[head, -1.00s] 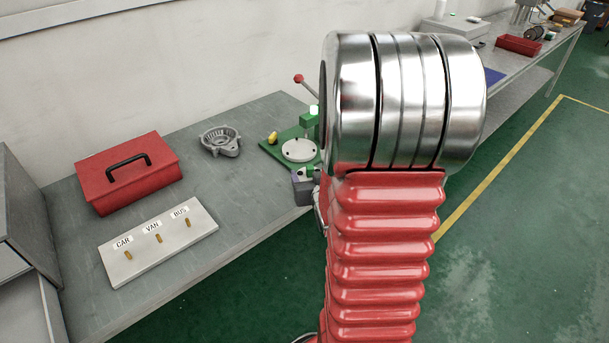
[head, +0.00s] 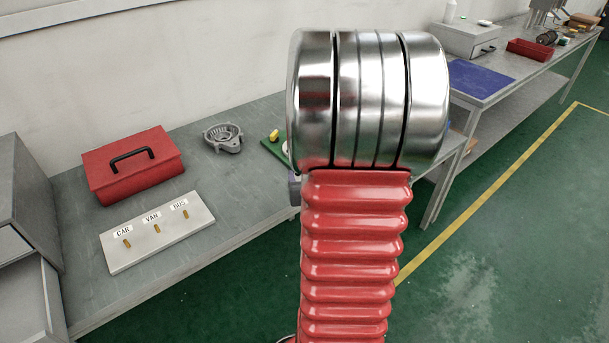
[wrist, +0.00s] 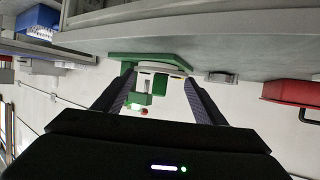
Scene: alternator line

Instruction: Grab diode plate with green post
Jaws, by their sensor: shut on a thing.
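In the wrist view, which is upside down, the two dark fingers of my gripper (wrist: 159,80) reach toward a green fixture. The green post of the diode plate (wrist: 160,84) shows between the fingertips, and my gripper is shut on it. The plate itself is hard to make out against the pale round disc behind it. In the head view, my arm hides the post and nearly all of my gripper; only a small grey part of it shows at the arm's left edge.
The green fixture (wrist: 118,57) stands on the grey bench (head: 240,190), mostly hidden in the head view. A grey alternator housing (head: 222,138), a red toolbox (head: 130,172) and a white board labelled CAR, VAN, BUS (head: 158,232) lie left. A blue mat (head: 478,80) lies on the far bench.

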